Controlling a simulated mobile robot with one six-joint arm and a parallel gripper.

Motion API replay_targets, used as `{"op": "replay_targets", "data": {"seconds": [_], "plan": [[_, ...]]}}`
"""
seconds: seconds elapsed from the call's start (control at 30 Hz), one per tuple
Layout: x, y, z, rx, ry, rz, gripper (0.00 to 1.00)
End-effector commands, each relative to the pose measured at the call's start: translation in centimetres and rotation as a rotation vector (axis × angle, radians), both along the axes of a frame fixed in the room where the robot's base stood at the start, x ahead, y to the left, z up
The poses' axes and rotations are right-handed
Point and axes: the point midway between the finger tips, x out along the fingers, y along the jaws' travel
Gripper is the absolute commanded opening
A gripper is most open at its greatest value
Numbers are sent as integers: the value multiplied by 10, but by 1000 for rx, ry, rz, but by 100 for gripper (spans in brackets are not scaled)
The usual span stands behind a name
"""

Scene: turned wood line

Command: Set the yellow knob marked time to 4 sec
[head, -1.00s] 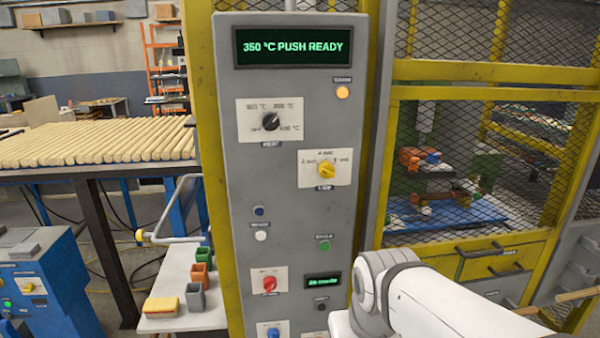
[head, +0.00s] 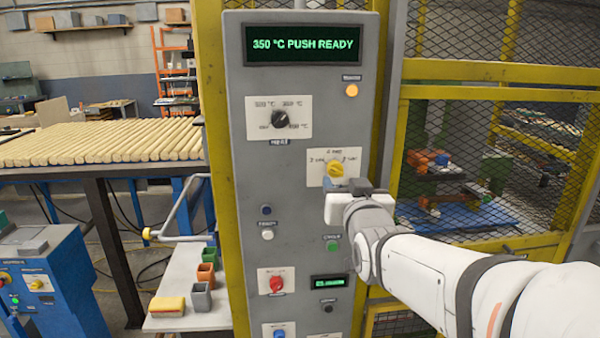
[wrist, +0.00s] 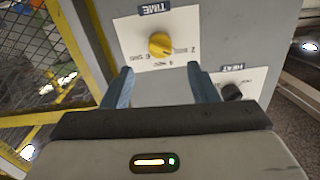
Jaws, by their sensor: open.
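The yellow knob marked TIME (head: 335,169) sits on a white plate on the grey panel, with printed second marks around it. It also shows in the wrist view (wrist: 161,45), where the plate and its TIME label appear upside down. I cannot tell for sure which mark the knob points at. My gripper (wrist: 160,70) is open, its two blue fingers apart and empty. The knob lies beyond the fingertips, between their lines, and is not touched. In the head view my gripper (head: 357,186) is just below and right of the knob, partly hidden by my wrist.
The black HEAT knob (head: 280,119) is above left of the yellow knob and shows in the wrist view (wrist: 232,91). The display (head: 304,45) reads 350 °C PUSH READY. A red knob (head: 277,282) and buttons sit lower. A yellow mesh cage (head: 490,70) stands at right.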

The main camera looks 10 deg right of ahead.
Motion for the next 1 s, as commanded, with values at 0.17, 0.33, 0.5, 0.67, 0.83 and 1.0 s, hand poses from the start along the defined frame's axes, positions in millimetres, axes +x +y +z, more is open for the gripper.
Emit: {"op": "replay_targets", "data": {"seconds": [0.17,0.33,0.5,0.67,0.83,1.0], "plan": [[22,0,0,0,4,0,54],[46,0,0,0,5,1,54],[64,1,0,0,5,1,54],[71,1,-1,0,4,2,54],[72,1,-1,0,3,2,54],[72,1,-1,0,3,2,48]]}}
